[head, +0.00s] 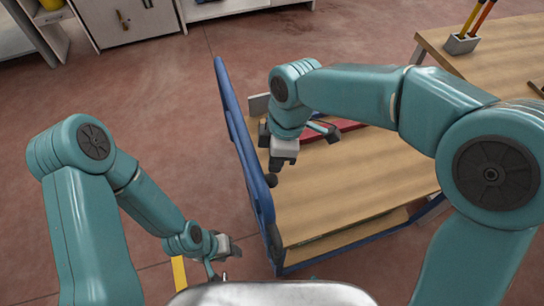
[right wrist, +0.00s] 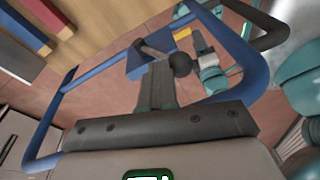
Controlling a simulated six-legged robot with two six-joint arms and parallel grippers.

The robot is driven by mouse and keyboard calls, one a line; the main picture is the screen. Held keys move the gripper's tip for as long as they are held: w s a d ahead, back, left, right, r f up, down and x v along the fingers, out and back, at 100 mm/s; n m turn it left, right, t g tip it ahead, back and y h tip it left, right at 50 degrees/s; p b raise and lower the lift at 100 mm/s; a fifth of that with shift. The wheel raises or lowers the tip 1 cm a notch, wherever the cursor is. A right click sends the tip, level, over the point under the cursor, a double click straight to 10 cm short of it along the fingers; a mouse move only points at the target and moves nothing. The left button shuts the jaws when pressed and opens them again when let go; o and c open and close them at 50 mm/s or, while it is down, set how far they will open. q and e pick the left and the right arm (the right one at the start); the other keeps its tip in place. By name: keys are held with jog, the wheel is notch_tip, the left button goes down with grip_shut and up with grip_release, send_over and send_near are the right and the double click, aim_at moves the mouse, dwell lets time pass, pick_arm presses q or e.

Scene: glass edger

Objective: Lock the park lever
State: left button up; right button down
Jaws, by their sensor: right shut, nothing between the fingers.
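The park lever shows in the right wrist view as a grey rod with a round dark knob (right wrist: 181,63), beside a blue plate on the cart. In the head view the dark knob (head: 270,181) is at the inner side of the blue rail. My right gripper (head: 282,161) points down just above the knob, shut and empty. In the right wrist view its fingers (right wrist: 158,75) partly cover the lever and appear close beside the knob; I cannot tell whether they touch it. My left gripper (head: 230,250) is low, outside the rail; its jaw opening is not clear.
The cart has a wooden deck (head: 340,185) and an upright blue rail (head: 240,140) on its left. A red object (head: 345,126) lies on the deck behind my right arm. A wooden table (head: 500,60) stands at the upper right.

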jog(key=s+d+f+t+y+b, duration=0.2)
jog(key=s+f+t+b, duration=0.4)
jog(key=b, duration=1.4)
jog(key=shift+s+d+f+n+t, duration=0.35)
jog(key=shift+s+t, duration=0.25)
jog(key=shift+s, duration=0.45)
jog(key=shift+f, duration=0.1)
